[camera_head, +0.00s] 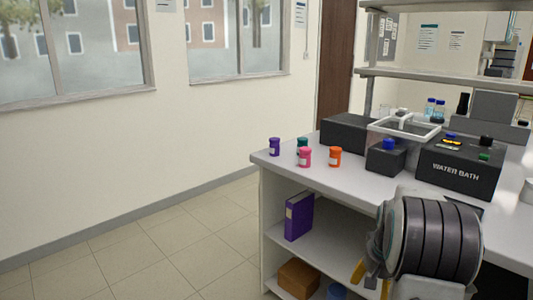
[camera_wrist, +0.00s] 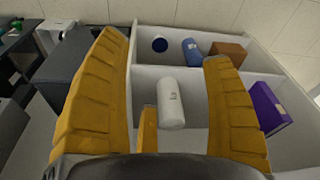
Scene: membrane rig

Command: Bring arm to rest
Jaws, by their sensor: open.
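My arm (camera_head: 430,240) is folded in front of the bench at the lower right of the head view. The yellow fingers of my gripper (camera_wrist: 167,48) stand wide apart in the wrist view, with nothing held between them. A white cylinder (camera_wrist: 172,105) shows beyond the fingers, on a shelf under the bench, and it is not gripped. In the head view only small yellow parts of my gripper show beside the arm, and the arm hides part of the bench's front.
The bench (camera_head: 335,185) carries several small coloured jars at its left end and a water bath (camera_head: 458,167). Its shelves hold a purple binder (camera_head: 299,215) and a brown box (camera_head: 298,278). The tiled floor (camera_head: 165,250) at left is clear.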

